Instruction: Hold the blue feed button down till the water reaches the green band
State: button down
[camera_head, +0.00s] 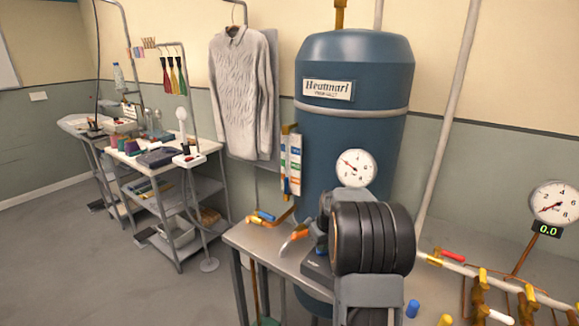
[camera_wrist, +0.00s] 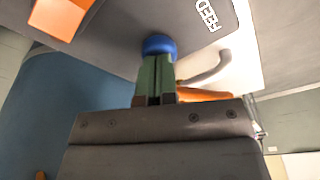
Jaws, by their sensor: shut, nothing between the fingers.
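In the wrist view the blue feed button (camera_wrist: 158,44) sits on a grey box face beside the white FEED lettering (camera_wrist: 207,15). My gripper (camera_wrist: 156,66) is shut and empty, with its green fingertips right at the button and seemingly touching it. How far the button is pressed cannot be told. In the head view my arm hides the gripper, and part of the grey control box (camera_head: 318,268) shows beside it. The level gauge (camera_head: 291,163) with its coloured bands stands at the boiler's left side. It is too small to read the water level.
The blue boiler (camera_head: 335,125) carries a round dial (camera_head: 355,168). Another dial (camera_head: 554,203) with a "0.0" readout (camera_head: 547,229) is at right, above a pipe with yellow valves. An orange part (camera_wrist: 60,15) is near the button.

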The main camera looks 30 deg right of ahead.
jog(key=shift+f, duration=0.35)
dwell(4.4)
notch_tip(320, 180, up, 10)
jog(key=p, duration=0.6)
jog(key=shift+p, duration=0.35)
